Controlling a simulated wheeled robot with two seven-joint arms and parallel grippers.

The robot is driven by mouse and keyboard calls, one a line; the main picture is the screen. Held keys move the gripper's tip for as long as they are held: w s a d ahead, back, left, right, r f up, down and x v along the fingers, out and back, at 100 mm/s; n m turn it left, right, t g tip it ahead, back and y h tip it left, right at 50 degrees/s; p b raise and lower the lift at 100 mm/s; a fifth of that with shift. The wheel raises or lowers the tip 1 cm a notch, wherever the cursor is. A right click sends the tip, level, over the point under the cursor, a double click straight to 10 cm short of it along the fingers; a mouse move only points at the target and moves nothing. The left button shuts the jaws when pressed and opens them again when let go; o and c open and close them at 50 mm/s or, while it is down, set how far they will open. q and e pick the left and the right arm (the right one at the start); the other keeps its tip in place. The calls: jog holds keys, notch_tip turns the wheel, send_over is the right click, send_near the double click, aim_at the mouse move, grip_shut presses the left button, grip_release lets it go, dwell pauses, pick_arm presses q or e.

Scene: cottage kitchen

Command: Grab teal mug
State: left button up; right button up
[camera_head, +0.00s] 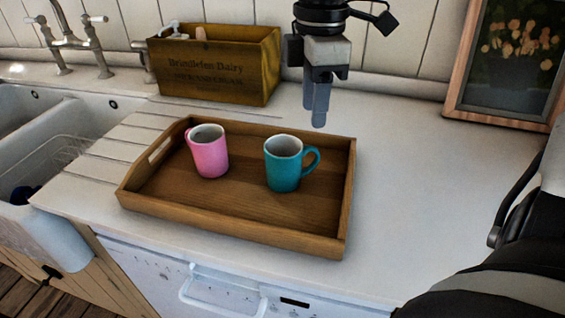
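The teal mug (283,166) stands upright in a wooden tray (240,232), with its handle to the right. A pink mug (209,153) stands upright to its left in the same tray. My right gripper (315,108) points down above the counter, behind the teal mug and a little to its right. It is apart from the mug and I see nothing held in it. Its fingers overlap from this angle, so the gap between them cannot be judged. My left gripper is not in view.
A wooden crate (216,68) stands at the back against the wall. A framed picture (515,55) leans at the back right. A white sink (62,130) with taps is at the left. The white counter (400,170) is clear right of the tray.

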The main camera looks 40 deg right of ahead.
aim_at(311, 165)
notch_tip(311, 165, down, 11)
jog(key=shift+d+f+b, duration=0.1)
jog(key=shift+b, duration=0.55)
jog(key=shift+s, duration=0.1)
jog(key=shift+c, duration=0.4)
grip_shut()
